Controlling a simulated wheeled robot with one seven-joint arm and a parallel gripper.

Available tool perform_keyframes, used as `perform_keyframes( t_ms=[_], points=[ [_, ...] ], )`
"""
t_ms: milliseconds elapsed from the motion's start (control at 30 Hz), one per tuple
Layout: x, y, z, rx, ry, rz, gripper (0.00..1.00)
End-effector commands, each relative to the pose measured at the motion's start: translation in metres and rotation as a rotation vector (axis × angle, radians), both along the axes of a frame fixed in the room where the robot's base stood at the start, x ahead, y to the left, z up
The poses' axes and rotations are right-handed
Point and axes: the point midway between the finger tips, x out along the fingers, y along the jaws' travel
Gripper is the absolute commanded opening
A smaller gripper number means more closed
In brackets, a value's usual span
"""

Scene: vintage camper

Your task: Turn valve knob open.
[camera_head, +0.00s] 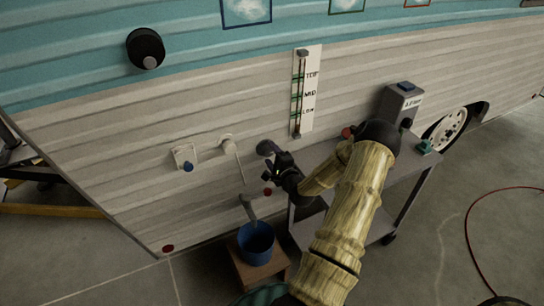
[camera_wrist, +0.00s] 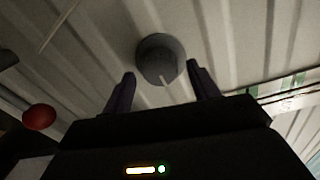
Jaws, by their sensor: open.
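A dark grey round knob (camera_wrist: 158,60) with a pale pointer line shows on the ribbed wall in the wrist view. In the head view the grey knob (camera_head: 266,147) is on the camper wall, just left of and below the level gauge. My gripper (camera_wrist: 160,72) is open and empty. Its two fingers stand one on each side of the knob in the wrist view, with gaps to both. In the head view my gripper (camera_head: 275,166) is at the knob, partly hidden by its own wrist. I cannot tell how deep the fingertips reach around the knob.
The level gauge (camera_head: 306,90) is on the wall to the upper right. A blue bucket (camera_head: 256,243) stands on a wooden stool under a spout (camera_head: 248,207). A grey cart (camera_head: 402,190) stands to the right behind my arm. A red ball (camera_wrist: 39,117) is left in the wrist view.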

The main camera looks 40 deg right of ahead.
Motion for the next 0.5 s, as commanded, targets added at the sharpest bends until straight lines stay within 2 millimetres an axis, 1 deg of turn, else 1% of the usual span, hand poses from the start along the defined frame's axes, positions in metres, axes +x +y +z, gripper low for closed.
perform_keyframes(
  t_ms=[133, 267, 367, 500],
  points=[
    [-0.002, 0.000, 0.001, -0.001, -0.001, 0.000, 0.59],
    [-0.014, 0.003, 0.001, -0.001, 0.001, -0.001, 0.59],
    [-0.029, 0.006, 0.003, 0.001, 0.000, -0.002, 0.59],
    [-0.055, 0.013, 0.004, 0.001, 0.001, -0.002, 0.59]
  ],
)
